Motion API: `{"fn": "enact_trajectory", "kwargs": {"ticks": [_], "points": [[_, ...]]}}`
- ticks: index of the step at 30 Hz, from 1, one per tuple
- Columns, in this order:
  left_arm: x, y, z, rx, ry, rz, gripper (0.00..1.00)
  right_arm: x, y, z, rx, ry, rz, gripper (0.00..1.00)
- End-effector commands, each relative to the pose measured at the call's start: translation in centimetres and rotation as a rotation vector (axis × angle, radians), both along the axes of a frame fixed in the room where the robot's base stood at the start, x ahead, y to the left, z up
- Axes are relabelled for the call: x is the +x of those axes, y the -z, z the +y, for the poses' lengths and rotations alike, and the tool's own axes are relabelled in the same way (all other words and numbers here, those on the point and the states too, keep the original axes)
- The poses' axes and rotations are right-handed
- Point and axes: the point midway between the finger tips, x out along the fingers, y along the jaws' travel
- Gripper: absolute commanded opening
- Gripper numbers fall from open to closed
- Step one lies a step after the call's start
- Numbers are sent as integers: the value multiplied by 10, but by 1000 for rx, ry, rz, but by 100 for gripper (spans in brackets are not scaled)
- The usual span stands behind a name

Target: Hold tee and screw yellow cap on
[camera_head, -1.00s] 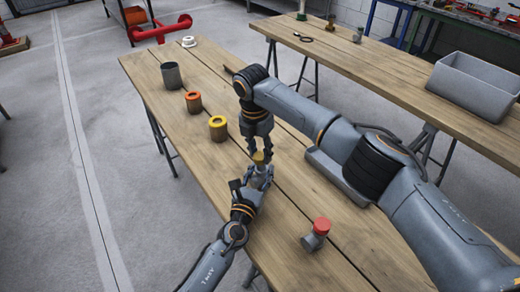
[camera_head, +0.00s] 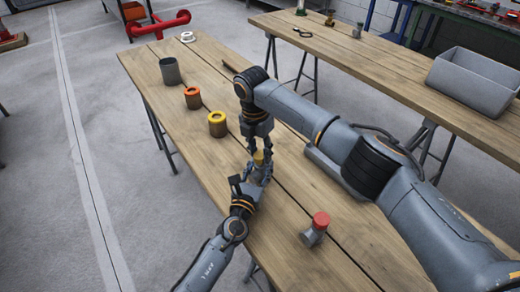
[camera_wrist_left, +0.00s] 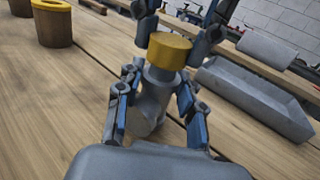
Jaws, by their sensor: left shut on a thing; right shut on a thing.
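The grey tee (camera_wrist_left: 150,104) stands in the middle of the left wrist view, its side branch towards the table. My left gripper (camera_wrist_left: 153,112) is shut around the tee's body, one finger on each side; it also shows in the head view (camera_head: 256,176). The yellow cap (camera_wrist_left: 169,51) sits at the top of the tee, and shows small in the head view (camera_head: 259,157). My right gripper (camera_head: 258,150) comes down from above and is shut on the yellow cap, its fingers on both sides. Whether the threads are engaged cannot be seen.
A yellow-rimmed cup (camera_head: 217,124), an orange-rimmed cup (camera_head: 193,97), a dark grey cup (camera_head: 170,71) and a white ring (camera_head: 188,37) stand along the wooden table (camera_head: 290,215). A grey fitting with a red cap (camera_head: 318,228) is at the front right. A grey bin (camera_head: 473,82) stands on the back table.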

Motion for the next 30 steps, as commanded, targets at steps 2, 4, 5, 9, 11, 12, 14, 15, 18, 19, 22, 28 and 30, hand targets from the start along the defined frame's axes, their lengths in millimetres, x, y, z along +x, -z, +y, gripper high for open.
{"fn": "enact_trajectory", "kwargs": {"ticks": [2, 4, 5, 9, 11, 12, 14, 15, 18, 19, 22, 28, 30], "points": [[-3, 10, 2, 5, 1, 16, 0, 0, 2, 0, 0, 0, 0, 9], [-3, 10, 2, 5, 1, 16, 0, 0, 4, 0, 1, -1, -1, 9], [-3, 10, 2, 5, 1, 16, 0, 0, 4, 0, 1, -1, -1, 9], [-3, 10, 2, 5, 1, 16, 0, 0, 7, 0, 2, -1, -1, 9], [-3, 10, 2, 5, 1, 16, 0, 0, 8, 0, 2, -1, -1, 9], [-3, 10, 2, 5, 1, 16, 0, 0, 8, 0, 2, 0, -1, 9], [-3, 10, 2, 5, 1, 16, 0, 0, 8, 0, 3, 16, -2, 9], [-3, 10, 2, 6, 1, 16, 0, -1, 8, 0, 3, 42, -4, 9], [-3, 10, 2, 6, 1, 16, 0, -1, 9, 0, 11, 177, -13, 9], [-3, 10, 2, 6, 1, 16, 0, -1, 8, 0, 13, 236, -18, 9], [-3, 10, 2, 6, 1, 16, 0, -2, 9, -1, 19, 455, -33, 9], [-3, 10, 2, 6, 0, 16, 0, -3, 8, -2, 34, 902, -67, 9], [-3, 10, 2, 6, 0, 16, 0, -4, 9, -3, 38, 1058, -79, 9]]}}
